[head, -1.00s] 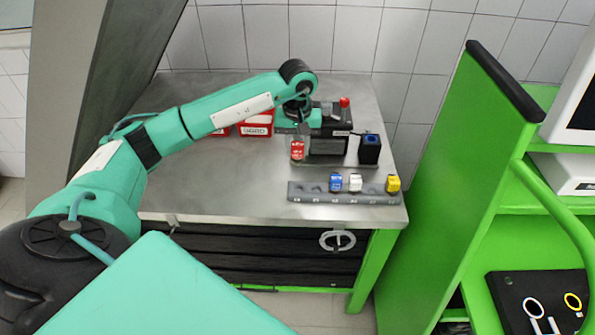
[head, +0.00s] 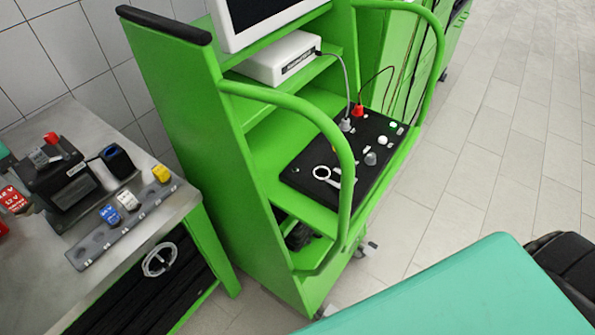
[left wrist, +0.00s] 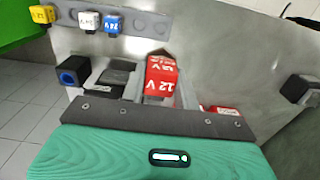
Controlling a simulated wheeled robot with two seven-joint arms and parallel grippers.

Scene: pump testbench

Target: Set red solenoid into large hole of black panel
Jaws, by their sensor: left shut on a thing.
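The red solenoid (head: 12,198), marked 12 V, shows at the left edge of the head view. It also shows in the left wrist view (left wrist: 160,76), between the fingers of my left gripper (left wrist: 158,92), which is shut on it. It appears to be above the steel bench, in front of a black device. The black panel (head: 312,158) lies on a green trolley to the right. A white ring (head: 321,172) marks its near side; the green rail hides part of the panel, and I cannot clearly tell the large hole.
A grey rack (head: 92,246) on the bench holds blue, white and yellow solenoids. A black device (head: 62,182) stands behind it. The trolley's tall green side (head: 195,130) rises between bench and panel. A curved green rail (head: 349,190) and cables are at the panel.

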